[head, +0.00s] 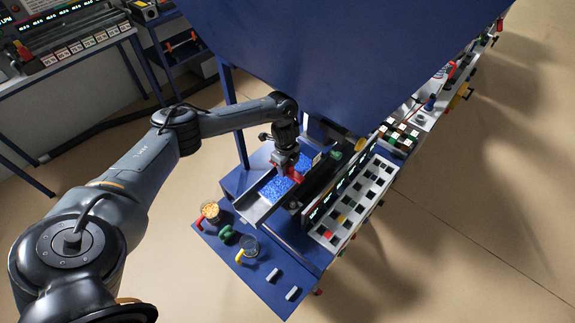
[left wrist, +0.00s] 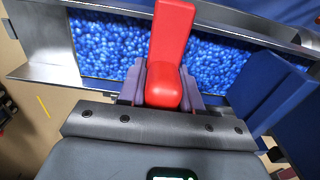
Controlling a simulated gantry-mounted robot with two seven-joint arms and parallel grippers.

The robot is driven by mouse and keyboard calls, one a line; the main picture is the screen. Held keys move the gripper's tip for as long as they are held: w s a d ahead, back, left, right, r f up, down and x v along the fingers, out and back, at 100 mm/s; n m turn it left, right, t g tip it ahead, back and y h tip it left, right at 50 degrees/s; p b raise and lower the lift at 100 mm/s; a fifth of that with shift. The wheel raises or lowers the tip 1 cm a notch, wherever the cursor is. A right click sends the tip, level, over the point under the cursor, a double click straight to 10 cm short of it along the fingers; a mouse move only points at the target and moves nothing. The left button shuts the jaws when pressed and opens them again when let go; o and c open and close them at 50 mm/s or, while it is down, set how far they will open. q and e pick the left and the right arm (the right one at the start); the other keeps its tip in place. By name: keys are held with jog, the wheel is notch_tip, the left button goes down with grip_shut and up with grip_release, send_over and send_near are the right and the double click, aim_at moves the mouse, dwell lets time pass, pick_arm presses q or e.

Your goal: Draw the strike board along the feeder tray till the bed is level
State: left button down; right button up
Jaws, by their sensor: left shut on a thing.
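The feeder tray (head: 252,207) is a grey metal trough holding blue granules (head: 273,189), below the big blue housing. In the left wrist view the tray's bare metal floor (left wrist: 35,68) shows at the left end, and blue granules (left wrist: 215,62) lie on both sides of the board. The strike board's red part (head: 293,173) stands over the tray; it also shows in the left wrist view (left wrist: 172,40). My left gripper (left wrist: 165,88) is shut on that red part, its fingers on either side. The board's lower edge is hidden. My right gripper is not in view.
A blue shelf (head: 222,258) in front holds a cup of orange granules (head: 210,210), a clear cup with a yellow handle (head: 249,247), a green item and two small grey pieces. A button panel (head: 350,200) stands close on the tray's right.

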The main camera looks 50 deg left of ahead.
pick_arm(q)
jog(key=shift+s+f, duration=0.1)
jog(key=shift+s, duration=0.2)
jog(key=shift+s+d+p, duration=0.2)
jog(key=shift+s+p, duration=0.65)
jog(key=shift+p, duration=0.2)
jog(key=shift+s+f+p, duration=0.1)
jog(key=shift+s+p, duration=0.25)
jog(key=shift+d, duration=0.1)
jog(key=shift+s, duration=0.1)
jog(key=shift+s+d+p, duration=0.15)
jog(key=shift+s+p, duration=0.55)
jog(key=shift+p, duration=0.2)
jog(key=shift+s+d+f+p, duration=0.1)
jog(key=shift+s+p, duration=0.25)
jog(key=shift+s, duration=0.1)
